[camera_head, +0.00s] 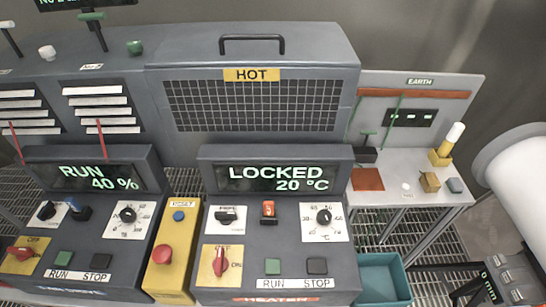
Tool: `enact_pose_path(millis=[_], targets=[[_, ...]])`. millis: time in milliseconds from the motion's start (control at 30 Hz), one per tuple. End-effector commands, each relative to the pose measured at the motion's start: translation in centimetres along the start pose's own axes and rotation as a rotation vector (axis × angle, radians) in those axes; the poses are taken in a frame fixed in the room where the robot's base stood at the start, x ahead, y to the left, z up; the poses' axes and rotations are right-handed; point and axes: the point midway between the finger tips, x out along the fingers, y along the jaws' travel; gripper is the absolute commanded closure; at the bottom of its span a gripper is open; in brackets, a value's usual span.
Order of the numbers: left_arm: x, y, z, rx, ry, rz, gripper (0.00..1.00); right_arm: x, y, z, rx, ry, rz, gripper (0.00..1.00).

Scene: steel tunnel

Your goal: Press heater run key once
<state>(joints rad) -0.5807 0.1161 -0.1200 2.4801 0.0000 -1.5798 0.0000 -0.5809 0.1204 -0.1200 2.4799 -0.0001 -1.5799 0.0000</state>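The heater panel (335,265) stands in the middle, with a red HEATER label (282,300) along its lower edge. Its green run key (272,266) is a small square above the word RUN, and a dark stop key (317,265) is to its right. The heater display (278,179) reads LOCKED and 20 °C. A red rotary switch (220,262) on a yellow plate is left of the run key. An orange-lit switch (268,209), a black selector (227,216) and a black dial (323,216) are above. Neither gripper is in view.
A similar left panel (120,262) has its own RUN and STOP keys; its display (95,177) reads RUN 40 %. A yellow box (170,245) with a red mushroom button stands between the panels. A mesh-fronted HOT box (255,105) is behind. A teal bin (382,280) is at right.

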Motion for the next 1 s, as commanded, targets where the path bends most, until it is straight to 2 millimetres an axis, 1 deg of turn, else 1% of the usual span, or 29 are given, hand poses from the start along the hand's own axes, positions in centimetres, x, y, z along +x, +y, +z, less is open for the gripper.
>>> enact_pose_path(millis=[33, 300, 1000], targets=[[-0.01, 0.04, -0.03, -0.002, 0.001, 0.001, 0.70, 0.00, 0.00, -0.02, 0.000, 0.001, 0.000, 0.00], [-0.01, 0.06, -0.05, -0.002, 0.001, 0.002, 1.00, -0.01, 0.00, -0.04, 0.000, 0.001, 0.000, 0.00], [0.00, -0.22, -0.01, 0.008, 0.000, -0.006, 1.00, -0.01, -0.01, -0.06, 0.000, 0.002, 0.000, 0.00]])
